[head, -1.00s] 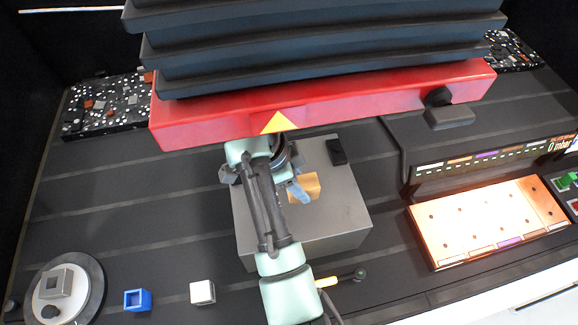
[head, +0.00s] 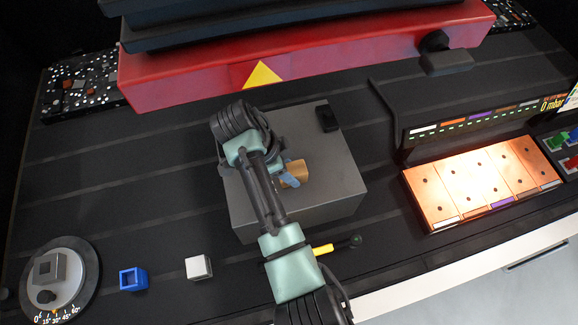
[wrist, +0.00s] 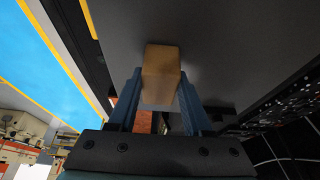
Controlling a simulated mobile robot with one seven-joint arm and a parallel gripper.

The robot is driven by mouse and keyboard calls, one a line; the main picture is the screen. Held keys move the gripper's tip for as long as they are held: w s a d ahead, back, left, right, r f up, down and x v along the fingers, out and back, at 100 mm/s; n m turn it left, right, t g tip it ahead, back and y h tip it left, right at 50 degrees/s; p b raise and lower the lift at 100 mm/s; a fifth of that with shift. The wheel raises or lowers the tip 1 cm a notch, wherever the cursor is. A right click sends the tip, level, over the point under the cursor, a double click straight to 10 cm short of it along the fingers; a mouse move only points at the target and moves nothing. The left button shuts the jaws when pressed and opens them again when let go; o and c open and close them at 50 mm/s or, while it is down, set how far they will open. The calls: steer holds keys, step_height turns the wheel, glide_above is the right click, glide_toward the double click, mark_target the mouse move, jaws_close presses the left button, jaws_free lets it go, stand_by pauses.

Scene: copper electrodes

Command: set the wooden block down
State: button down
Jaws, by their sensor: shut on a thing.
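The wooden block (head: 296,172) is light tan and shows over the top of a grey metal box (head: 335,165). My gripper (head: 289,181) reaches it from the left and is shut on it with its blue fingers. In the wrist view the block (wrist: 161,72) is between the two fingers (wrist: 157,92) and stands out beyond their tips towards a grey surface. I cannot tell for certain whether it touches that surface. My arm hides part of the box's left side.
A small black piece (head: 327,118) lies on the box's far right corner. A red beam (head: 300,48) spans the back. A copper panel (head: 480,185) is on the right. A white cube (head: 198,267), blue open cube (head: 133,279) and round dial (head: 62,280) are at front left.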

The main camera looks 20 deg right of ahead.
steer(key=shift+f, duration=0.2)
steer(key=shift+c, duration=1.7)
jaws_free()
steer(key=shift+r, duration=0.2)
steer(key=b+v, duration=0.2)
steer(key=v, duration=0.3)
steer(key=shift+w+a+f, duration=0.1)
steer(key=shift+w, duration=0.05)
steer(key=p+v, duration=0.6)
steer(key=v, duration=0.1)
